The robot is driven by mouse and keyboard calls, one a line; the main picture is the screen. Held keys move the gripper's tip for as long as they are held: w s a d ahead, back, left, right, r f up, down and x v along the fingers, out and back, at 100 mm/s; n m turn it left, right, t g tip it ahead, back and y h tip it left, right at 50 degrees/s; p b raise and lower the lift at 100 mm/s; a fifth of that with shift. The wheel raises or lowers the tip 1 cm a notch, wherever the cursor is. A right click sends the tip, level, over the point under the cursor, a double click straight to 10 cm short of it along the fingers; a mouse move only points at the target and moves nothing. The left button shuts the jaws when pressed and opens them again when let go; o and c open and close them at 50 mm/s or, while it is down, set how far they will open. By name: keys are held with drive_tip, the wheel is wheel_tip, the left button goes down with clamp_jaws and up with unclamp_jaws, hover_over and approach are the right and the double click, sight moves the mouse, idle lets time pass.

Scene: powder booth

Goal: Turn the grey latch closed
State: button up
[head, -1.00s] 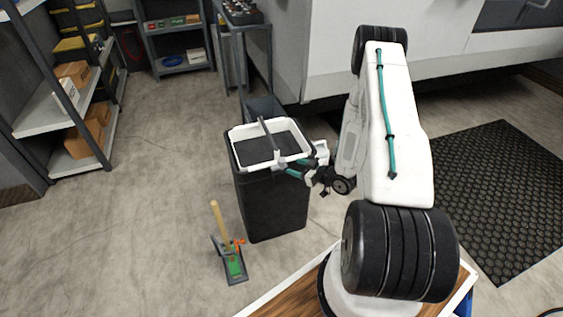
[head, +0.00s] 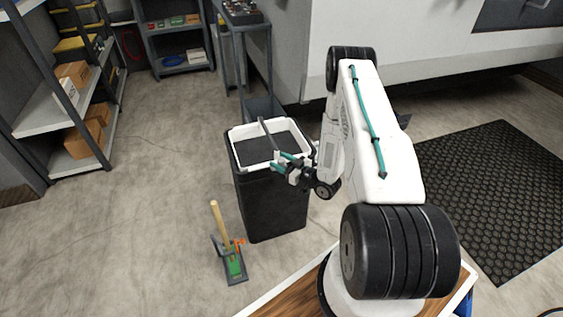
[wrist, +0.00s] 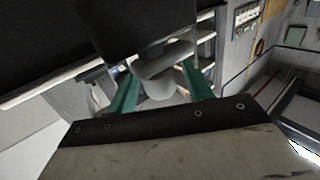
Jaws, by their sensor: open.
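The grey latch (head: 268,136) shows in the head view as a slim grey bar slanting over the white-rimmed opening of a black bin (head: 272,203). Its lower end is close to the near rim, beside my gripper (head: 280,161). My gripper's teal fingers are open at the bin's near right top edge. In the wrist view, a rounded grey piece (wrist: 160,69), apparently part of the latch, lies between the parted teal fingers of my gripper (wrist: 158,76). I cannot tell whether either finger touches it. The latch's pivot is partly hidden by the fingers.
A grey stand (head: 241,30) rises behind the bin. Shelving (head: 62,110) is at the left, a black mat (head: 500,200) at the right. Floor left of the bin is clear.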

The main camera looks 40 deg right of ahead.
drive_tip(key=c, duration=1)
drive_tip(key=shift+o, duration=0.2)
drive_tip(key=shift+m+h, duration=0.3)
drive_tip(key=shift+h, duration=0.2)
drive_tip(key=m+h, duration=0.2)
drive_tip(key=h, duration=0.2)
drive_tip(key=shift+a+m+t, duration=0.15)
drive_tip(key=shift+m+t, duration=0.25)
drive_tip(key=m+g+h, duration=0.1)
drive_tip(key=m+h, duration=0.1)
drive_tip(key=h, duration=0.2)
drive_tip(key=m+h, duration=0.3)
drive_tip(key=h, duration=0.1)
drive_tip(key=shift+g, duration=0.4)
drive_tip(key=m+g+h, duration=0.4)
drive_tip(key=m+h, duration=0.1)
drive_tip(key=h, duration=0.1)
drive_tip(key=shift+m+g+h, duration=0.9)
drive_tip(key=shift+m+g, duration=0.2)
drive_tip(key=shift+g, duration=0.5)
drive_tip(key=shift+m+g+h, duration=0.9)
drive_tip(key=shift+m+g, duration=0.2)
drive_tip(key=shift+g, duration=0.8)
